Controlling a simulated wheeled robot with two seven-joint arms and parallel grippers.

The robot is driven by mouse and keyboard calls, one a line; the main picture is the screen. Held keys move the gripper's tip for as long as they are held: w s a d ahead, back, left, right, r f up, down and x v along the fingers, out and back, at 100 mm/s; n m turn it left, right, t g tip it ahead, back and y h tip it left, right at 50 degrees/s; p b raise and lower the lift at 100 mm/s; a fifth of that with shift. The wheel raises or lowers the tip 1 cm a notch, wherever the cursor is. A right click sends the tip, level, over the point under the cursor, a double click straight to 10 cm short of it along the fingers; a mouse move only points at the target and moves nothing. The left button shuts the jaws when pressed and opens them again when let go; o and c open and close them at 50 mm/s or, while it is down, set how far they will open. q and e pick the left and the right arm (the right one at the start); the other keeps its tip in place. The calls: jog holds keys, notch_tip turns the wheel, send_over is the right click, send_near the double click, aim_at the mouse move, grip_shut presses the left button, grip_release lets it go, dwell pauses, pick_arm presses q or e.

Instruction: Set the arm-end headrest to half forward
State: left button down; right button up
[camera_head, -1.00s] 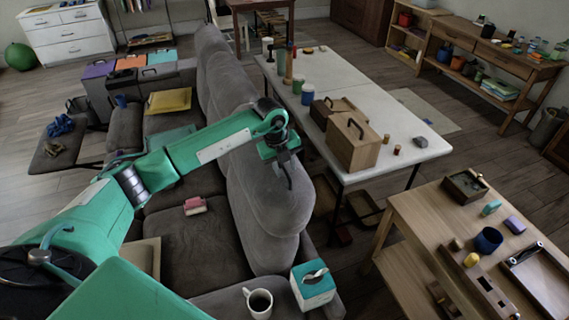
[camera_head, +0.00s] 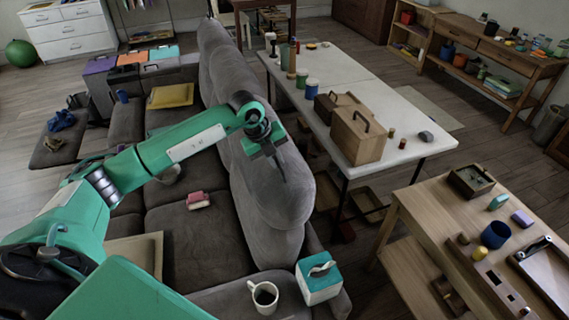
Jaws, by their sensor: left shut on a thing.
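The grey sofa (camera_head: 193,240) runs away from me, with its backrest on the right side of the seats. The arm-end headrest (camera_head: 288,205) is the rounded grey pad at the near end of that backrest, beside the table. My left gripper (camera_head: 280,168) reaches over from the left and points down at the headrest's upper part. It is shut on the headrest; its fingertips are small and dark against the grey fabric. The headrest's exact tilt is hard to tell from this angle. My right gripper is not in view.
A mug (camera_head: 264,297) and a teal tissue box (camera_head: 319,284) stand at the sofa's near arm. A pink object (camera_head: 198,200) lies on the seat. A white-topped table (camera_head: 402,123) with a wooden box stands behind the backrest. A wooden workbench (camera_head: 418,217) is at right.

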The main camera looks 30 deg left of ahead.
aim_at(259, 181)
pick_arm(q)
jog(key=shift+t+h, duration=0.5)
jog(key=shift+t, duration=0.1)
jog(key=s+a+b, duration=0.1)
jog(key=b, duration=0.1)
jog(key=s+a+f+b, duration=0.1)
jog(key=s+b, duration=0.1)
jog(key=shift+a, duration=0.35)
jog(key=shift+s+a+r+b, duration=0.2)
jog(key=shift+s+a+b, duration=0.15)
jog(key=shift+s+a, duration=0.1)
jog(key=shift+r, duration=0.15)
jog(key=shift+d, duration=0.1)
jog(key=c, duration=1.5)
grip_release()
jog(key=shift+r, duration=0.1)
